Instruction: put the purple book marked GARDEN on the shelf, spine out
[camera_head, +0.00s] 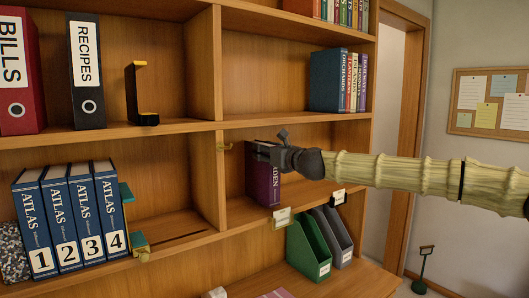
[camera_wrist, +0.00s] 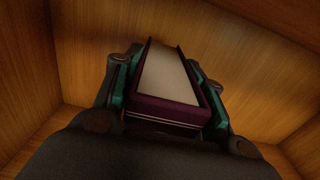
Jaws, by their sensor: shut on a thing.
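The purple book (camera_head: 263,183) is upright in the right compartment of the middle shelf, near that compartment's left wall. Its spine faces out, and the letters "DEN" show below my gripper; the rest of the title is hidden. My gripper (camera_head: 272,152) is shut on the book's upper part. In the wrist view, the purple book (camera_wrist: 166,112) lies between the two teal-padded fingers of my gripper (camera_wrist: 165,90), with its pale page edges showing. I cannot tell whether its bottom rests on the shelf board (camera_head: 240,212).
Label holders (camera_head: 281,217) sit on the shelf's front edge. Green (camera_head: 308,248) and grey (camera_head: 335,235) file holders stand below.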

